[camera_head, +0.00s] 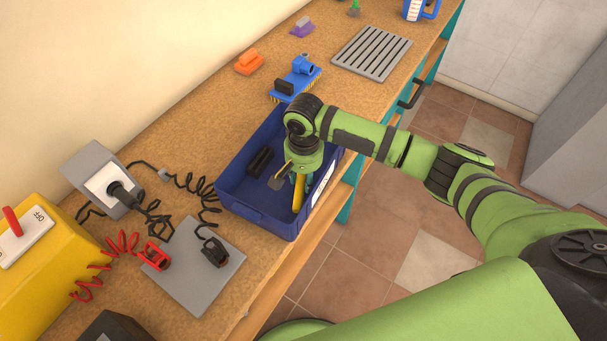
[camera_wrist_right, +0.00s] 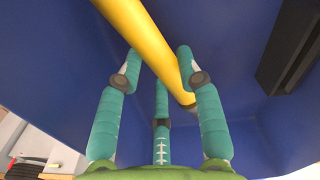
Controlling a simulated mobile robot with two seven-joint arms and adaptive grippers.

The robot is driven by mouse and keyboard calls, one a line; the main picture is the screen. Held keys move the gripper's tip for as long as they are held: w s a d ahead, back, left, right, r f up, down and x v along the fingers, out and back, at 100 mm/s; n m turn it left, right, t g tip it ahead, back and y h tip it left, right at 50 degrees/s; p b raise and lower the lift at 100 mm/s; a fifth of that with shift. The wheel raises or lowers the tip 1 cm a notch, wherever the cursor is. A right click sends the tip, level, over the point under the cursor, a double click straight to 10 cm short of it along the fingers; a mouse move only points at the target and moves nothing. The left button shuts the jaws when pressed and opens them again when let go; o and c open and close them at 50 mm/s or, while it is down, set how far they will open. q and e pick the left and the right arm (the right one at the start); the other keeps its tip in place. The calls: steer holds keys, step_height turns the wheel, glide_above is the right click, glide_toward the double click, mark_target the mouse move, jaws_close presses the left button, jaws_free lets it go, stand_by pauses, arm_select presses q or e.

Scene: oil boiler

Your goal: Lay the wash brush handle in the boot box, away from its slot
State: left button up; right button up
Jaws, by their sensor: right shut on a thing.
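The yellow wash brush handle (camera_head: 299,194) is inside the blue boot box (camera_head: 257,217), near its right wall. In the right wrist view the yellow handle (camera_wrist_right: 150,40) runs diagonally across my fingers, with its end near the right fingertip. My right gripper (camera_head: 297,178) reaches down into the box and is shut on the handle; its fingertips (camera_wrist_right: 160,68) show around it in the wrist view. Whether the handle touches the box floor is hard to tell. A blue brush head with yellow bristles (camera_head: 297,83) lies on the bench behind the box. My left gripper is not in view.
A black block (camera_head: 261,160) lies in the box at left, also in the wrist view (camera_wrist_right: 291,45). A grey slotted grate (camera_head: 372,52), an orange brush (camera_head: 248,62) and a purple one (camera_head: 302,27) stand further back. A grey plate with clamps (camera_head: 195,268) is in front.

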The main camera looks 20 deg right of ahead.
mark_target(303, 179)
steer(key=o, duration=1.2)
steer(key=shift+f, duration=0.15)
steer(key=shift+c, duration=0.2)
step_height(303, 179, up, 12)
steer(key=b, duration=0.1)
steer(key=shift+r, duration=0.2)
